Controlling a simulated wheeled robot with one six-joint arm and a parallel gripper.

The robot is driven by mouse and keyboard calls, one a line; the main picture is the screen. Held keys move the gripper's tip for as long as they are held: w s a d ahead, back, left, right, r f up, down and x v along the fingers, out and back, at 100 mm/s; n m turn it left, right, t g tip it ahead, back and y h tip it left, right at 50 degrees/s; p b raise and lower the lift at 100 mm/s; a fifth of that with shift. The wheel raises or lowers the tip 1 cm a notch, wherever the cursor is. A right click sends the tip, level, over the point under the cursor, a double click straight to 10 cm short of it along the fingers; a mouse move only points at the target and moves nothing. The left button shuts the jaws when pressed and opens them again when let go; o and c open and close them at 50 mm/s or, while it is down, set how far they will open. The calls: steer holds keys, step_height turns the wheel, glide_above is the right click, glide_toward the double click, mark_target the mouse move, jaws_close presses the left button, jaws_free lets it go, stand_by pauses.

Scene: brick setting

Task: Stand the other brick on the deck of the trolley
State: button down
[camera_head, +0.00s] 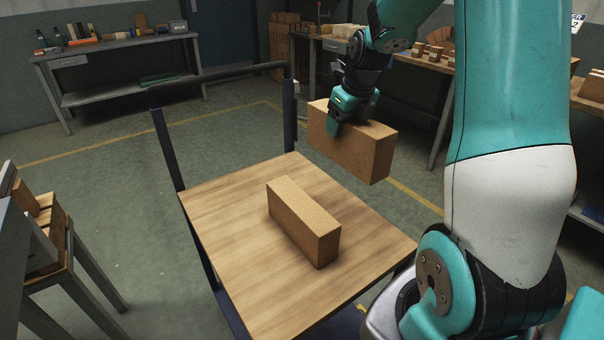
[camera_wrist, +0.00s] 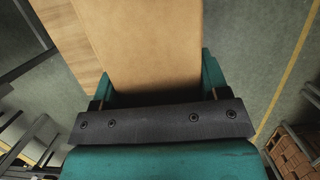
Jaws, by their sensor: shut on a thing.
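My gripper (camera_head: 343,115) is shut on a tan brick (camera_head: 365,152) and holds it by its top, in the air by the back right edge of the trolley deck. The held brick also fills the upper middle of the wrist view (camera_wrist: 150,45). Another tan brick (camera_head: 300,222) stands on its long narrow side on the wooden deck of the trolley (camera_head: 225,208), near the middle. The held brick is apart from it, up and to the right in the head view. The fingertips are partly hidden by the brick in the wrist view.
The trolley's dark push handle (camera_head: 220,72) rises at the deck's back edge. The deck is bare to the left and front of the standing brick, with a strip free to its right. Workbenches (camera_head: 115,60) stand farther back, and a rack with bricks (camera_head: 45,225) at left.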

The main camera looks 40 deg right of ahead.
step_height(320, 180, down, 19)
steer(key=shift+r+b, duration=0.1)
steer(key=shift+b, duration=0.6)
steer(key=shift+f, duration=0.2)
